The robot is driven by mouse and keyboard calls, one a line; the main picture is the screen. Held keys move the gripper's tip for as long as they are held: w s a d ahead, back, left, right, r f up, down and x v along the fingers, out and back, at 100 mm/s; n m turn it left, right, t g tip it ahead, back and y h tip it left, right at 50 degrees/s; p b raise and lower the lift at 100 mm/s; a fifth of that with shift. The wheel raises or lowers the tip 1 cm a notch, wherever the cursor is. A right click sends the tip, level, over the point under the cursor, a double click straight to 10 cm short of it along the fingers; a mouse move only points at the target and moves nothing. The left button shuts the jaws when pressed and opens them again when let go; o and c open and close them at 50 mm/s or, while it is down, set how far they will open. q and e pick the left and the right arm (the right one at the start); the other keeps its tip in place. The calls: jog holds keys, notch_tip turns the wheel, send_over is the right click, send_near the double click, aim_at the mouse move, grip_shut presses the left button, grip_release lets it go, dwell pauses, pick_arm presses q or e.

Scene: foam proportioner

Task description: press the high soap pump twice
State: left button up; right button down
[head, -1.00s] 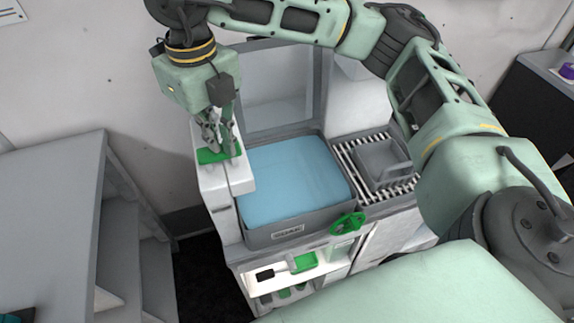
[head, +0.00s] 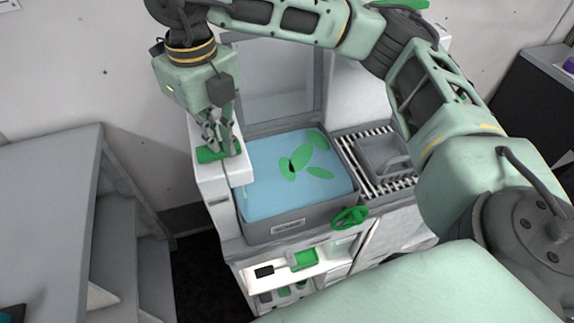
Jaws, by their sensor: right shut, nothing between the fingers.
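The green pump top (head: 207,155) sits on the tall white dispenser (head: 209,180) at the left of the basin. My right gripper (head: 229,151) points down at it, shut and empty, with its fingertips at the green top. The fingers hide part of the green top, and I cannot tell how far it is pressed down. Several green patches (head: 302,156) lie on the blue surface (head: 270,195) in the basin. My left gripper is not in view.
A grey basin (head: 290,228) holds the blue surface. A striped rack with a grey container (head: 382,160) stands to its right. A green handle (head: 350,217) sticks out at the front, above a lit shelf (head: 283,267). Grey steps (head: 125,232) stand on the left.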

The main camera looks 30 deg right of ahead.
jog(key=shift+r+p, duration=1.1)
jog(key=shift+r, duration=1.1)
jog(key=shift+f, duration=0.15)
jog(key=shift+f+b, duration=2.2)
jog(key=shift+f, duration=0.1)
jog(key=shift+r, duration=0.15)
jog(key=shift+r+p, duration=1.35)
jog(key=shift+r, duration=0.95)
jog(key=shift+r, duration=0.1)
